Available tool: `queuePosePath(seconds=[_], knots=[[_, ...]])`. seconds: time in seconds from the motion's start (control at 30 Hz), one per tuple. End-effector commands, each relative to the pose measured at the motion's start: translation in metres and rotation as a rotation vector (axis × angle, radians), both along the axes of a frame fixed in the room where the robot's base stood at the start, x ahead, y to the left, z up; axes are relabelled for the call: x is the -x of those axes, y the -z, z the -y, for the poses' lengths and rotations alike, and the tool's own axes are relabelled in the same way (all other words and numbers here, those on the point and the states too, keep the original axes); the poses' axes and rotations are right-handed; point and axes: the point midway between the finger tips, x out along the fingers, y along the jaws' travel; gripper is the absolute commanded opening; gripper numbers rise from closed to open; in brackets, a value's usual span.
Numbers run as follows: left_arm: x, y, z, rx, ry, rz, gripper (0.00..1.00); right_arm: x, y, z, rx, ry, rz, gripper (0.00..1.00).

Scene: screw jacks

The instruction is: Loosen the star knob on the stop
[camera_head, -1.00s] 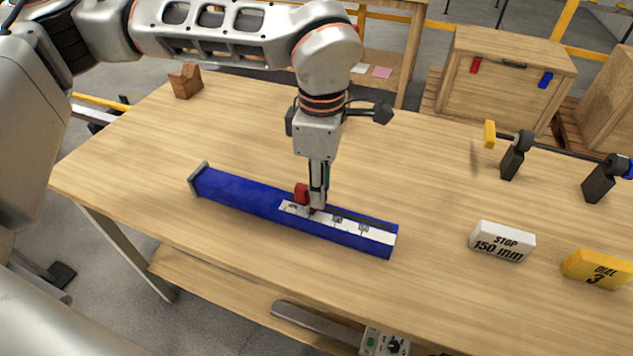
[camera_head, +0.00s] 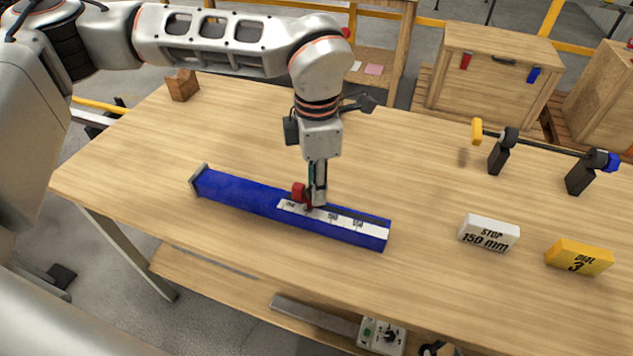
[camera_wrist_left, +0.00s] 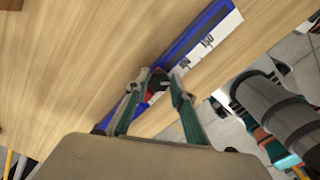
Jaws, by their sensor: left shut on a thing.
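A long blue rail (camera_head: 240,193) with a white printed scale (camera_head: 345,222) lies on the table. A red stop (camera_head: 299,193) sits on the rail beside the scale. My left gripper (camera_head: 316,204) points down at the stop from above. In the left wrist view its fingers (camera_wrist_left: 159,82) are shut on a small dark thing, which I take for the star knob (camera_wrist_left: 158,84). The knob's shape is mostly hidden by the fingers. The red of the stop shows just beside it in that view. My right gripper is not in view.
A white block (camera_head: 488,233) reads "STOP 150 mm". A yellow block (camera_head: 578,257) reads "DIAL 3". A dark rod on black stands (camera_head: 580,177) is at the right, a wooden V-shaped block (camera_head: 182,85) at the back left. The table between is clear.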

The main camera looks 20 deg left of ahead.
Motion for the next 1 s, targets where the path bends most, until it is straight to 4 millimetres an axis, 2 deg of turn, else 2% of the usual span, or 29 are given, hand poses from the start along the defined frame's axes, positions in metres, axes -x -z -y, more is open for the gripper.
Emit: queuePosePath(seconds=[0.17, 0.2, 0.23, 0.67, 0.77, 1.0], knots=[[0.002, 0.002, -0.001, -0.002, 0.001, -0.007, 0.02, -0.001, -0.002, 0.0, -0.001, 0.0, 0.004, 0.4], [0.002, 0.002, -0.001, -0.002, 0.001, -0.007, 0.34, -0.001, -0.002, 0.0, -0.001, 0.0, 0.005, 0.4], [0.002, 0.002, 0.0, -0.002, 0.001, -0.006, 0.41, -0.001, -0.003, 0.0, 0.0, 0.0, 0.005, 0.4], [0.0, -0.005, 0.0, -0.001, 0.001, 0.0, 0.41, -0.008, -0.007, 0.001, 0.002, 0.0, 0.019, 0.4], [0.0, -0.017, 0.0, 0.0, 0.001, 0.0, 0.41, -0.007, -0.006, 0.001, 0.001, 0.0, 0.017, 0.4], [0.0, -0.066, 0.0, -0.001, 0.0, 0.002, 0.41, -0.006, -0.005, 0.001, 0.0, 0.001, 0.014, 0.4]])
